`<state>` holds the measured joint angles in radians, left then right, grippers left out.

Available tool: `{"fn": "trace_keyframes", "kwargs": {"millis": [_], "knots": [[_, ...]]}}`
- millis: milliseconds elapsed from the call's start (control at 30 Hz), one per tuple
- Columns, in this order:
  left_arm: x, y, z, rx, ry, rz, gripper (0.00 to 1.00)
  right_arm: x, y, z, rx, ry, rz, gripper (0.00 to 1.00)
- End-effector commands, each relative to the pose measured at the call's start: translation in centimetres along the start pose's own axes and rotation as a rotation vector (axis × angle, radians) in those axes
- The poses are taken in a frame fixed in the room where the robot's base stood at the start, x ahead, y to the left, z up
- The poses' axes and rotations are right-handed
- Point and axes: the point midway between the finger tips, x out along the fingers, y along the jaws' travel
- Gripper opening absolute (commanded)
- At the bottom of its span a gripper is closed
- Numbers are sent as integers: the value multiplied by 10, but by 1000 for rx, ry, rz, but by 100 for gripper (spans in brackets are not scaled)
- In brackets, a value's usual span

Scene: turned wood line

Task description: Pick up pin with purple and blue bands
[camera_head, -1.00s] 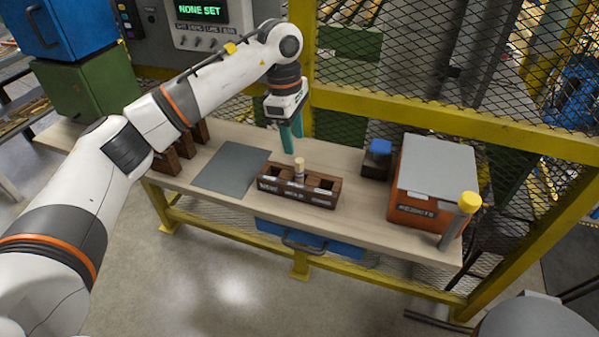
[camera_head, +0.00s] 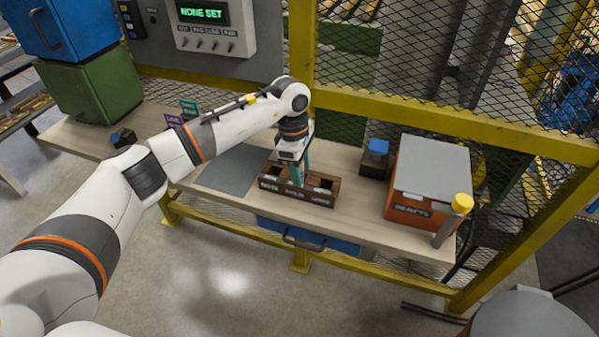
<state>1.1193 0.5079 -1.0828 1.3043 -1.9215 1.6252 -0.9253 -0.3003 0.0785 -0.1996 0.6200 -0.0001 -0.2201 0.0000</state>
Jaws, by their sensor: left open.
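The pin stood in the middle compartment of a dark wooden holder (camera_head: 300,197) on the bench; now the gripper hides it, and its bands cannot be made out. My left gripper (camera_head: 297,179) points down, its teal fingers at the middle compartment where the pin stands. The fingers are open; whether they touch the pin cannot be told. The holder's left and right compartments look empty. My right gripper is not in view.
A grey mat (camera_head: 235,168) lies left of the holder. A dark block with a blue top (camera_head: 375,158) and an orange bin with a grey lid (camera_head: 430,170) stand to the right. A yellow-capped post (camera_head: 452,222) is at the right front. A mesh fence (camera_head: 420,90) runs behind.

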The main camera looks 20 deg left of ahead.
Motion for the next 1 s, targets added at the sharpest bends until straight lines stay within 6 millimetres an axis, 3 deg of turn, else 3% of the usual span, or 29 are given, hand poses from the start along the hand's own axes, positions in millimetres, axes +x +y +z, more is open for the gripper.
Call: {"fn": "trace_keyframes", "kwargs": {"millis": [33,300,633,1000], "knots": [[0,0,0,0,0,0,41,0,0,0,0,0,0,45],[0,0,0,0,0,0,0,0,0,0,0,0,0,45],[-9,-1,-1,1,1,-4,0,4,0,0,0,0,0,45],[-77,-1,-10,1,0,-4,0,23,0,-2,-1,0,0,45]]}}
